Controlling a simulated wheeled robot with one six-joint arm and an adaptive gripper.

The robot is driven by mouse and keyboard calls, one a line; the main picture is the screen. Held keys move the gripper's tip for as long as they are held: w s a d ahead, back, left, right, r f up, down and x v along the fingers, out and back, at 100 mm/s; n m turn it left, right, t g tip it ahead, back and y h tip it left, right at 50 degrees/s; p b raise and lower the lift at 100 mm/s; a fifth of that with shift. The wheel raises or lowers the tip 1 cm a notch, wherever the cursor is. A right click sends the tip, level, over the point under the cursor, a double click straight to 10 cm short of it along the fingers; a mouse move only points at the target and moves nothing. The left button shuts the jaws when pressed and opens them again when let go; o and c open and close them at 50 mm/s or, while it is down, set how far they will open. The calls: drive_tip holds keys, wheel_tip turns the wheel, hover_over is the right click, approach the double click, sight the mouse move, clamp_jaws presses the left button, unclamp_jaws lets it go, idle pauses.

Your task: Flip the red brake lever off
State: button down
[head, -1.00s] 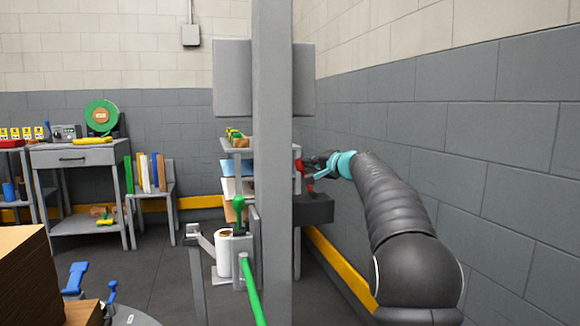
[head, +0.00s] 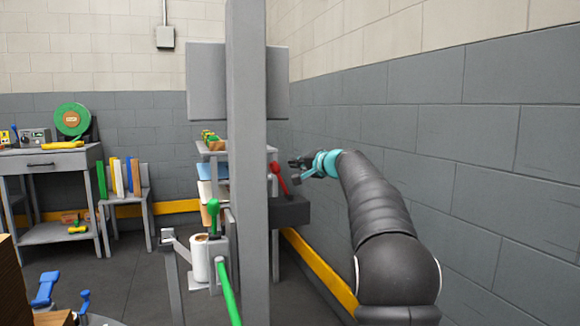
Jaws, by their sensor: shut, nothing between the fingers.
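The red lever (head: 279,178) shows just right of the grey post, above a dark grey block. It tilts, with its upper end to the left and its lower end to the right. My gripper (head: 292,163) is at the end of my arm, close to the lever and slightly right of its upper end. The fingers are shut and hold nothing. I cannot tell from this view whether they touch the lever.
A tall grey post (head: 247,200) stands left of the lever and hides part of the machine. A green-knobbed lever (head: 214,210) and a green bar (head: 228,292) are at the front left. The grey wall (head: 470,150) runs close along the right of my arm.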

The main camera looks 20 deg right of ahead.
drive_tip(key=b+v, duration=0.1)
drive_tip(key=v, duration=0.9)
drive_tip(key=shift+s+d+b, duration=0.2)
drive_tip(key=shift+d+b, duration=0.1)
drive_tip(key=shift+b, duration=0.1)
drive_tip(key=shift+r, duration=0.1)
